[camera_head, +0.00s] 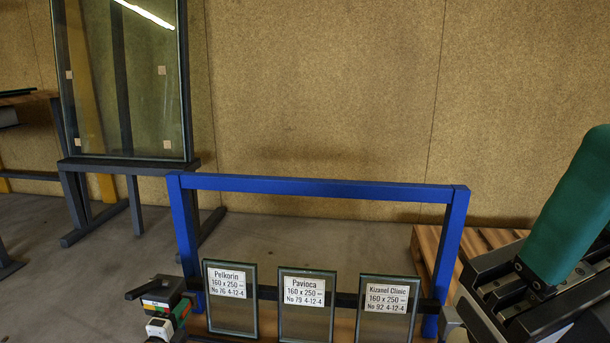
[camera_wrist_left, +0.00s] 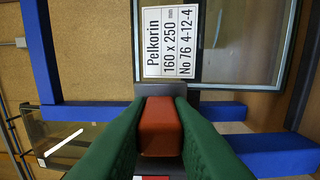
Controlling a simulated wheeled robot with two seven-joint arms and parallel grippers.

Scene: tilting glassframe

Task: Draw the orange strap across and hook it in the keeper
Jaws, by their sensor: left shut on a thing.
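My left gripper (camera_head: 183,309) is low at the left post of the blue frame (camera_head: 315,187), small in the head view. In the left wrist view its two green fingers are shut on an orange block (camera_wrist_left: 160,126), which looks like the strap's end. The block lies against a dark bar, below the pane labelled Pelkorin (camera_wrist_left: 215,45). No length of strap shows clearly. A grey piece (camera_head: 452,320) sits by the right post; I cannot tell whether it is the keeper. My right gripper (camera_head: 580,190) is large at the right edge, with one green finger showing; its opening is unclear.
Three labelled panes stand in the blue frame: Pelkorin (camera_head: 231,312), Pavioca (camera_head: 307,315) and Kizanel Clinic (camera_head: 385,318). A dark bar (camera_head: 267,292) runs behind them. A wooden pallet (camera_head: 490,240) lies at right. A tall glass pane (camera_head: 120,80) stands on a rack behind left.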

